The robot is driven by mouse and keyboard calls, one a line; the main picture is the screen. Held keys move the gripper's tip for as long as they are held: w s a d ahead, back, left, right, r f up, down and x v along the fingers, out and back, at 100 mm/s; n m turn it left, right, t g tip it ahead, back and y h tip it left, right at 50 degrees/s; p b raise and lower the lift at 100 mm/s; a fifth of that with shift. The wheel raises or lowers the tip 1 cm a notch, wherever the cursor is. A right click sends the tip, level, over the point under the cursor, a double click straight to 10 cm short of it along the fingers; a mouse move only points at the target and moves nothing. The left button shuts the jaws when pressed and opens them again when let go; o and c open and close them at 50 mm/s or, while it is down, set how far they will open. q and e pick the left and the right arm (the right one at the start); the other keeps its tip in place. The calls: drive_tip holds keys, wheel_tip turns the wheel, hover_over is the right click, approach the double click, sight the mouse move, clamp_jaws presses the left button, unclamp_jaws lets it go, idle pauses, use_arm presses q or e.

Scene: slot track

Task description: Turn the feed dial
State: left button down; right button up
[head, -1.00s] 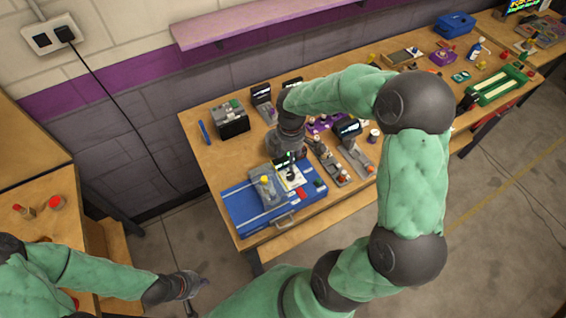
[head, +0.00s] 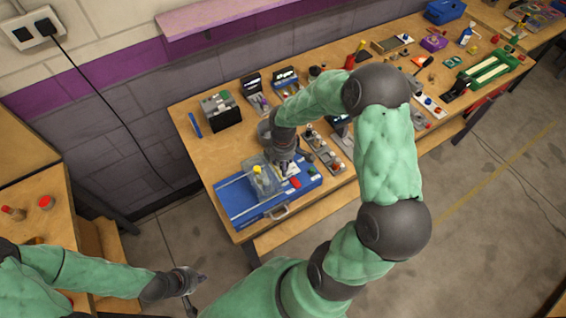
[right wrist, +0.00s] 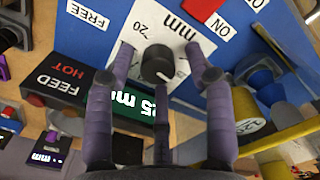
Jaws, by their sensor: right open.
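The feed dial is a black round knob (right wrist: 158,64) with a white pointer mark, on a white plate (right wrist: 150,22) printed "20" and "mm" in the right wrist view. My right gripper (right wrist: 160,52) is open, its purple fingers on either side of the knob; contact cannot be told. In the head view my right gripper (head: 287,162) hangs over the blue machine (head: 235,194) and partly hides the dial plate. My left gripper (head: 194,284) is low at the left, away from the machine; its finger opening is too small to tell.
A yellow part (right wrist: 285,135) stands at right. Several devices crowd the workbench (head: 184,118) around my right arm.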

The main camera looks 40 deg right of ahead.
clamp_jaws()
drive_tip(key=shift+m, duration=0.3)
drive_tip(key=m+b, duration=0.1)
drive_tip(key=m, duration=0.2)
drive_tip(key=shift+f+b, duration=0.1)
drive_tip(key=shift+b, duration=0.25)
drive_tip(key=shift+m+b, duration=0.65)
drive_tip(key=shift+m, duration=1.45)
